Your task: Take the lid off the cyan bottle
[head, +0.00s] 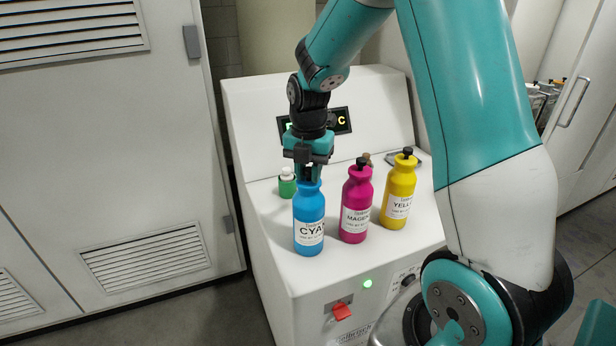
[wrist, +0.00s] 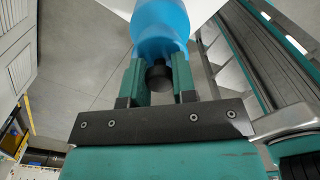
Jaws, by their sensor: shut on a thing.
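The cyan bottle (head: 309,217) stands upright at the front left of the white machine top, its label facing the front. In the wrist view its blue body (wrist: 160,25) is at the top middle. Its dark lid (wrist: 158,76) sits between my two green fingers in the wrist view. My gripper (head: 308,172) points straight down over the bottle's neck and hides the lid in the head view. The fingers are shut on the lid, which appears to be still on the bottle's neck.
A magenta bottle (head: 356,205) and a yellow bottle (head: 399,193), both with black lids, stand close to the right. A small green bottle with a white cap (head: 287,183) stands behind left. A red switch (head: 342,311) is on the machine's front.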

